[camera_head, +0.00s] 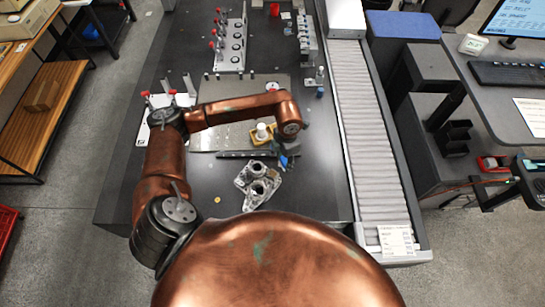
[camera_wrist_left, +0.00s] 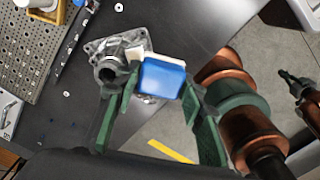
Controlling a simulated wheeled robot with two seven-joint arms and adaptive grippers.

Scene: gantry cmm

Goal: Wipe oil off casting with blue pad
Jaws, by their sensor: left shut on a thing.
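The grey metal casting (camera_head: 258,185) lies on the dark table in front of me, with round bores on top. It also shows in the left wrist view (camera_wrist_left: 108,66), with a flanged plate and a raised round opening. The blue pad (camera_wrist_left: 163,78) has a pale layer along its far edge. My left gripper (camera_wrist_left: 160,92) is shut on the blue pad between its green fingers and holds it over or against the casting's edge; I cannot tell whether they touch. In the head view my left gripper (camera_head: 287,160) is small and partly hidden under the arm. Oil cannot be made out.
A perforated metal plate (camera_head: 215,137) lies behind the casting, with a yellow holder (camera_head: 262,136) and white container on it. A roller conveyor (camera_head: 366,130) runs along the right. A fixture row (camera_head: 231,45) stands at the back. The table front left of the casting is mostly clear.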

